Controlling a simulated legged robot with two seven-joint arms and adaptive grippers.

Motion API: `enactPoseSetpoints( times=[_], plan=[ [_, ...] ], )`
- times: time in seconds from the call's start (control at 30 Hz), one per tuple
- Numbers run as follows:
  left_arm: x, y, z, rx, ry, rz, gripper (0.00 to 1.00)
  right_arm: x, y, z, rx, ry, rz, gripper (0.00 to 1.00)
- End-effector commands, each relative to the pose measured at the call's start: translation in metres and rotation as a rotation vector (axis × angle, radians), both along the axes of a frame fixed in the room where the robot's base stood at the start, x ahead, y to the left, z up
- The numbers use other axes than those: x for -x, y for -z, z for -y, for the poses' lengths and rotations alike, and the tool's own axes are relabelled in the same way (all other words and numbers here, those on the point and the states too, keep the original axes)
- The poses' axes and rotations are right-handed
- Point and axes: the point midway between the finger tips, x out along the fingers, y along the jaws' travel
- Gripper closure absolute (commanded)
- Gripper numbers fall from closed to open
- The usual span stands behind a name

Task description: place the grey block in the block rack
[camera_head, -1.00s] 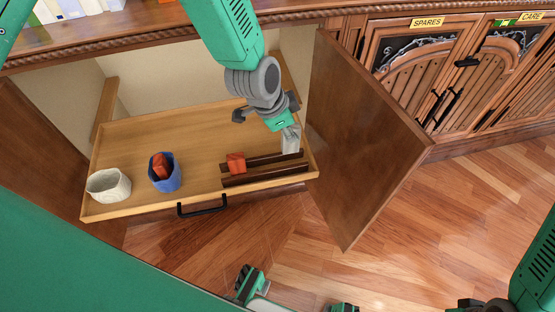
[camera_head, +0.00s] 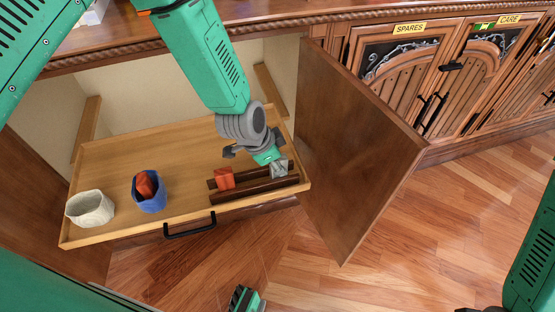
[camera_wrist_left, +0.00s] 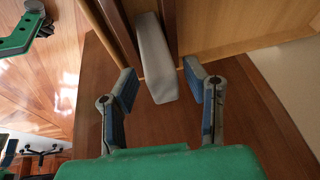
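The grey block (camera_head: 279,170) lies at the right end of the block rack (camera_head: 240,190), which has two dark brown rails in the open drawer. In the left wrist view the block (camera_wrist_left: 154,60) lies lengthwise between the two rails, its near end sticking out toward me. My left gripper (camera_head: 264,158) is just above and behind the block in the head view. In the wrist view its fingers (camera_wrist_left: 160,72) are spread on either side of the block, with visible gaps. My right gripper (camera_head: 470,309) is barely visible at the bottom edge, its fingers cut off.
A red block (camera_head: 224,177) sits at the rack's left part. A blue cup (camera_head: 150,201) with a red block inside and a whitish cup (camera_head: 89,209) stand in the drawer (camera_head: 120,160) at left. An open cabinet door (camera_head: 350,150) stands close to the right. The drawer's middle is clear.

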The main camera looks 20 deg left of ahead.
Motion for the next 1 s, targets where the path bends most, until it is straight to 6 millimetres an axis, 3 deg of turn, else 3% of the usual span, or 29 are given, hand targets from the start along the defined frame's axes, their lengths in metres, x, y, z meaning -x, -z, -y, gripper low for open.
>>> enactPoseSetpoints(
  times=[0.37, 0.8, 1.0],
  plan=[
    [0.001, -0.005, 0.0, 0.0, 0.001, 0.0, 0.56, 0.0, -0.002, 0.0, 0.0, 0.0, 0.0, 0.6],
    [0.027, -0.085, -0.02, 0.0, 0.001, 0.002, 0.56, 0.0, -0.033, 0.0, 0.0, 0.0, 0.0, 0.6],
    [0.036, -0.107, -0.026, 0.001, 0.0, 0.001, 0.56, 0.0, -0.04, 0.0, 0.0, 0.0, 0.0, 0.6]
  ],
)
